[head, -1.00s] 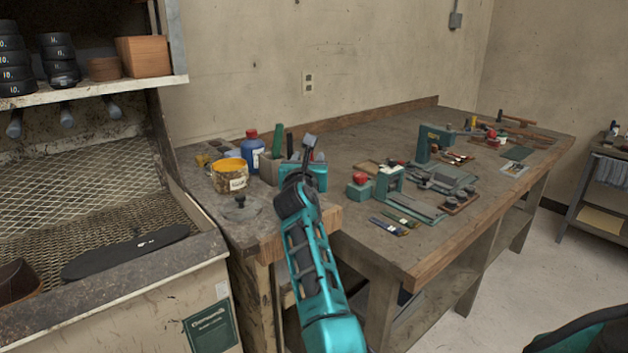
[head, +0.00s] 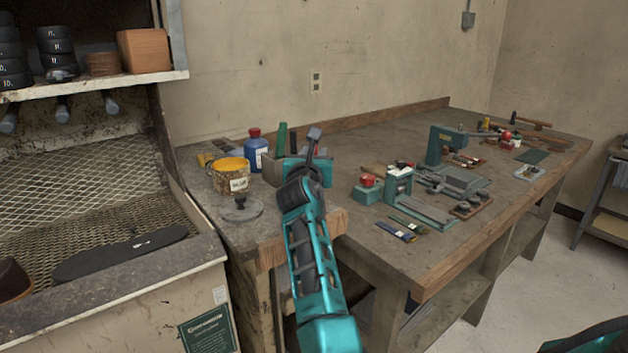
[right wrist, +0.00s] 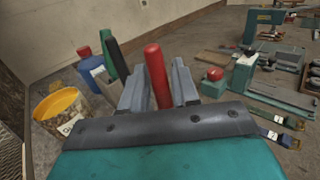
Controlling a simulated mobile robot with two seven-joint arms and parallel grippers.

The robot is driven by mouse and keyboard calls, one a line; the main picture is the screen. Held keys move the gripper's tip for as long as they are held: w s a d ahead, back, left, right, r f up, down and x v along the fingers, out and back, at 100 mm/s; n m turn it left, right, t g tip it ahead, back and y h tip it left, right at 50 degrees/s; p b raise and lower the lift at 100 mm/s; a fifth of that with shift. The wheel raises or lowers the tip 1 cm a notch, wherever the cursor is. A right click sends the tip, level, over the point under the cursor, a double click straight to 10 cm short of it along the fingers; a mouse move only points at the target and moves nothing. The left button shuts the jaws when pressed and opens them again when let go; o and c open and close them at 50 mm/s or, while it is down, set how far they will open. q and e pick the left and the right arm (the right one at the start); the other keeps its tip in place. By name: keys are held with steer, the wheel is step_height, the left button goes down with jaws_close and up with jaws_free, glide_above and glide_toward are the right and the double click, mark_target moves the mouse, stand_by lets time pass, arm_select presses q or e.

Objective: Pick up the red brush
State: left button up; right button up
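The red brush (right wrist: 157,75) shows in the right wrist view as a red handle, nearly upright and leaning slightly left. My right gripper (right wrist: 160,85) has one grey finger on each side of the handle, close against it, and appears shut on it. The handle's lower end is hidden behind the gripper body. In the head view my right gripper (head: 314,142) is over the near-left part of the workbench, and the brush is hidden there.
A holder (head: 270,170) with green and black handles stands beside the gripper. Left of it are a blue bottle (head: 254,150), a yellow-rimmed pot (head: 231,176) and a lidded dish (head: 241,208). Teal tools (head: 397,184) and small brushes (head: 397,231) lie to the right on the workbench (head: 450,255).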

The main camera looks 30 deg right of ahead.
jaws_close()
steer(key=shift+r, duration=0.1)
